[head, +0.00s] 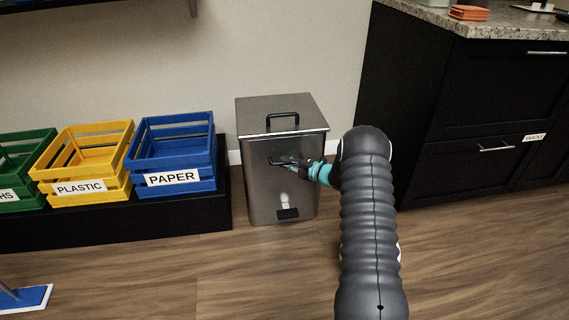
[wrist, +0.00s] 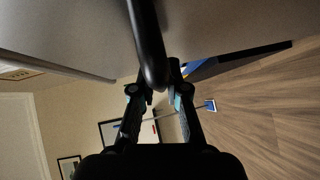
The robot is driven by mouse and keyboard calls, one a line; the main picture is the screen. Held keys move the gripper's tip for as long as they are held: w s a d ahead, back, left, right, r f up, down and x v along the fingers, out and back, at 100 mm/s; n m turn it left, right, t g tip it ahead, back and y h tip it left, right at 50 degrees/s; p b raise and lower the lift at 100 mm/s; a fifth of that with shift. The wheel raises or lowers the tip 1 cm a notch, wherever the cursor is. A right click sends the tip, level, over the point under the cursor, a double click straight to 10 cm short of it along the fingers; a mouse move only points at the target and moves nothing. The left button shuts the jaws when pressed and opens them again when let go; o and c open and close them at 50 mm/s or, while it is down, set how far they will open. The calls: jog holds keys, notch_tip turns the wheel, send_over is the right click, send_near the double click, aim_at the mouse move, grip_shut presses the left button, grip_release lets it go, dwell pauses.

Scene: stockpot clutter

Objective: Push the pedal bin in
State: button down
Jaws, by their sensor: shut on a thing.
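The pedal bin (head: 262,185) is a grey steel box standing upright on the floor against the wall, with its lid (head: 265,105) shut. A black handle (head: 283,118) is on the lid, and a black pedal (head: 288,213) is low on the front. My gripper (head: 290,162) is at the upper middle of the bin's front. In the wrist view my gripper (wrist: 157,88) is shut on a dark bar, the bin's front handle (wrist: 146,35), beside the grey bin face (wrist: 70,30). My gripper partly hides this handle in the head view.
A low black bench (head: 110,228) with blue (head: 175,150), yellow (head: 85,160) and green crates (head: 22,170) stands close on the bin's left. A black cabinet (head: 470,110) stands to the right, beyond a gap.

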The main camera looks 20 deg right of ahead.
jog(key=shift+w+d+r, duration=0.1)
jog(key=shift+w+d, duration=0.05)
jog(key=shift+d, duration=0.15)
jog(key=c, duration=1.2)
grip_release()
jog(key=shift+d, duration=0.15)
jog(key=shift+a, duration=0.35)
jog(key=v, duration=1.2)
